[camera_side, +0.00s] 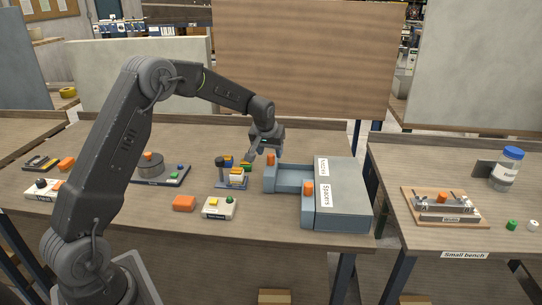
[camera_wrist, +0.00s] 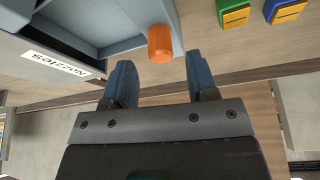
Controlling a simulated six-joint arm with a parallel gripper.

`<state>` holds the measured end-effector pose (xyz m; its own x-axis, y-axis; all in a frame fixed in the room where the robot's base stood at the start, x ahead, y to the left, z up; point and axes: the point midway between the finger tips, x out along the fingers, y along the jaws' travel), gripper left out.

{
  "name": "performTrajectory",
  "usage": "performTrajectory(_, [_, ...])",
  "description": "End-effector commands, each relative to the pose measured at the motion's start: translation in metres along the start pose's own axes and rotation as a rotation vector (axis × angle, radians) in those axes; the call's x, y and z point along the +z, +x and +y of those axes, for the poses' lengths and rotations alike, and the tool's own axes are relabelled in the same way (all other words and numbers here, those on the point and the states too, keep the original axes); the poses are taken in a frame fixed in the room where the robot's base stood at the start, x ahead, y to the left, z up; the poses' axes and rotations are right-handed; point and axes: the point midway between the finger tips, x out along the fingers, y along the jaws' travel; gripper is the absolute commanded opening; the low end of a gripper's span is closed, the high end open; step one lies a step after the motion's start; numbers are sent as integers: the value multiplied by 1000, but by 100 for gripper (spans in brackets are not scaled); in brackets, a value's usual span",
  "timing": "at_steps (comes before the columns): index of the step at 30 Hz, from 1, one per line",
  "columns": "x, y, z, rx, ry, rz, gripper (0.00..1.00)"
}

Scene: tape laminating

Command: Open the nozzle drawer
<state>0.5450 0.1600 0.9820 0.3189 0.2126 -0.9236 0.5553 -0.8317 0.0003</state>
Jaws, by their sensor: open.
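The nozzle drawer (camera_side: 288,182) sticks out of the left side of the grey-blue cabinet (camera_side: 345,208), and its inside shows. It also shows in the wrist view (camera_wrist: 100,47), beside the "Nozzles" label (camera_wrist: 57,66). Its orange knob (camera_side: 270,159) stands at the drawer's outer end. In the wrist view the knob (camera_wrist: 160,44) lies just past the fingertips, roughly centred between them. My gripper (camera_side: 259,151) is open and empty, just above and left of the knob. It also shows in the wrist view (camera_wrist: 160,66). I see no finger touching the knob.
The spacer drawer's front, with its orange knob (camera_side: 308,189), sits flush with the cabinet, nearer the camera. A small stand (camera_side: 231,179) with coloured blocks is close left of the nozzle drawer. An orange block (camera_side: 184,203) and a white box (camera_side: 220,208) lie in front.

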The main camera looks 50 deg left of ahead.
Motion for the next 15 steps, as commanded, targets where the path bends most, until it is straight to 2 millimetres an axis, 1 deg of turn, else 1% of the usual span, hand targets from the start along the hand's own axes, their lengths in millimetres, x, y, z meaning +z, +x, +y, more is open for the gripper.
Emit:
performTrajectory(1, [-1,-14,0,1,0,4,53])
performTrajectory(6, [-1,-53,0,1,1,5,53])
performTrajectory(10, [0,-78,0,1,1,4,53])
performTrajectory(15, [0,-98,0,1,1,2,53])
